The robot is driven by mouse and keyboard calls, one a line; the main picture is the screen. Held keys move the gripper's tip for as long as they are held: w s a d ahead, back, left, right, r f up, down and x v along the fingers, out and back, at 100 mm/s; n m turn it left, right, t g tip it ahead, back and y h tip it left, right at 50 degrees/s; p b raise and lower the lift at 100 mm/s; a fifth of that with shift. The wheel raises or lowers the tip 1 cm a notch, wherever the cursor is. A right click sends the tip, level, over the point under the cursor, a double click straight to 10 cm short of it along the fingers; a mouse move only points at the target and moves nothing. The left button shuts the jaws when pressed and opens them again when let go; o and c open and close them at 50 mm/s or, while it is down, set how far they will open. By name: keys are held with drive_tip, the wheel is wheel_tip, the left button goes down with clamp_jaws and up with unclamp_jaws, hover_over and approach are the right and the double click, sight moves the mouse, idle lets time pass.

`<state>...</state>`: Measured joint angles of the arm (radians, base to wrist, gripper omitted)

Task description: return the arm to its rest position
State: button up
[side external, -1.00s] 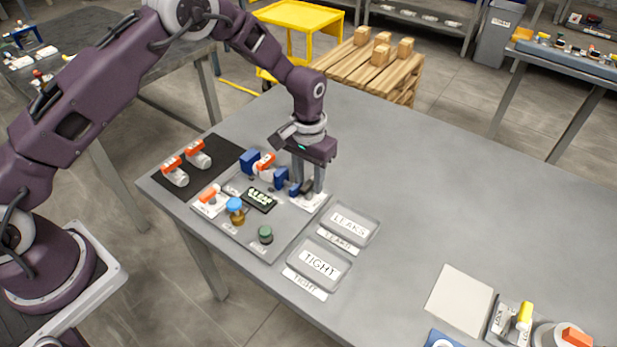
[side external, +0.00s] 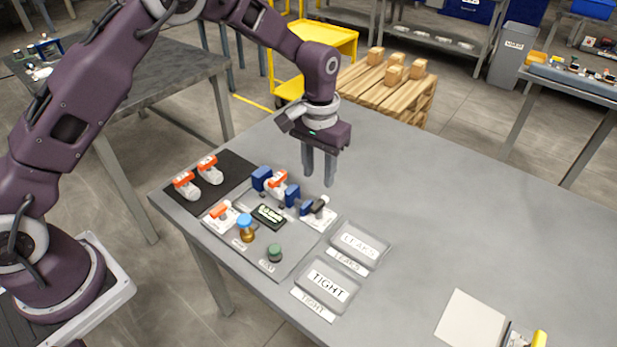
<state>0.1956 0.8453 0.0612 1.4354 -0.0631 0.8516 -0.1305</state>
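My gripper (side external: 319,166) hangs fingers-down above the grey table (side external: 440,190), just behind the grey work board (side external: 296,258). Its two fingers are apart with nothing visible between them. Below and in front of it, a small black-handled part (side external: 319,205) sits on a white plate at the board's right back corner, apart from the fingers. My arm reaches over from the left, bent down at the wrist.
The board carries blue blocks (side external: 292,194), a display (side external: 268,215), a blue-capped bottle (side external: 245,226) and a green-capped item (side external: 275,252). Two orange-topped parts lie on a black mat (side external: 233,165). Trays marked LEAKS (side external: 358,243) and TIGHT (side external: 327,285) are empty.

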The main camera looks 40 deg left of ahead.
drive_tip(key=s+a+r+t, duration=0.2)
drive_tip(key=s+a+r, duration=0.1)
drive_tip(key=s+r, duration=0.55)
drive_tip(key=s+a+r+t, duration=0.15)
drive_tip(key=s+r, duration=0.45)
drive_tip(key=r, duration=0.6)
drive_tip(key=s+a+t, duration=0.2)
drive_tip(key=s+a, duration=0.1)
drive_tip(key=s, duration=1.4)
drive_tip(key=shift+r, duration=0.25)
drive_tip(key=shift+s+a, duration=0.1)
